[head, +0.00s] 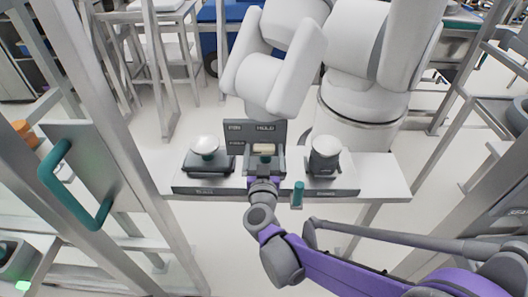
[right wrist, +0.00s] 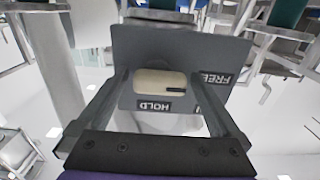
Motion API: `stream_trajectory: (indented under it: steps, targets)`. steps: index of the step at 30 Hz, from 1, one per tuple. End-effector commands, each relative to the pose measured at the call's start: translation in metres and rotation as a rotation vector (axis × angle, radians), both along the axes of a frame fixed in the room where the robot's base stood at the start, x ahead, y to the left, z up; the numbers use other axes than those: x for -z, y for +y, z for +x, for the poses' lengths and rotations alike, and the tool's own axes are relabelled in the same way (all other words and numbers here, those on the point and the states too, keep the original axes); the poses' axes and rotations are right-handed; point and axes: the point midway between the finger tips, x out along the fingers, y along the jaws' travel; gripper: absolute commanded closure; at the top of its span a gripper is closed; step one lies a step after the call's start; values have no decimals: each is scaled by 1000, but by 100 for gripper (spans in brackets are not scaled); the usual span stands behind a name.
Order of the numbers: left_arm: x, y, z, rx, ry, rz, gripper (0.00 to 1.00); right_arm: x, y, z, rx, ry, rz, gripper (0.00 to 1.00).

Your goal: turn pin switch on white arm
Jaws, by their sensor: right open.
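The pin switch (right wrist: 160,82) is a beige rounded block with a short dark mark on its right half. It sits on a dark grey plate (right wrist: 195,45) with a HOLD label below it and a FREE label to its right. The switch also shows in the head view (head: 264,148), in front of the white arm (head: 275,75). My right gripper (head: 265,165) is open, with its fingers on either side of the switch in the right wrist view (right wrist: 160,95). Gaps show between the switch and both fingers. My left gripper is out of view.
A white-topped knob (head: 206,147) stands left of the switch and a grey and white cylinder (head: 325,155) stands right, on the same bench (head: 385,178). A teal peg (head: 297,194) is at the front edge. Metal frame posts flank the bench.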

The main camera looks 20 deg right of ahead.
Motion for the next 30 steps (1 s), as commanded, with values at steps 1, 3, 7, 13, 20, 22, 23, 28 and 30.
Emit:
stream_trajectory:
  steps: [1,3,7,13,20,22,23,28,30]
  targets:
    - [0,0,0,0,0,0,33,0,0,0,0,0,0,0]
    - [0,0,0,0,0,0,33,0,0,0,0,0,0,13]
    - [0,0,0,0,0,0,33,0,0,0,0,0,0,36]
    - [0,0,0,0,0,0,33,0,0,0,0,0,0,72]
    - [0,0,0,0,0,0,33,0,0,0,0,-3,11,78]
    - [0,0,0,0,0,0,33,0,0,0,0,-7,25,78]
    - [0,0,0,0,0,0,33,0,0,-1,0,-10,35,78]
    - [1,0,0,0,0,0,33,0,0,-1,0,-33,113,78]
    - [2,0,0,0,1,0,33,0,0,-1,0,-47,162,78]
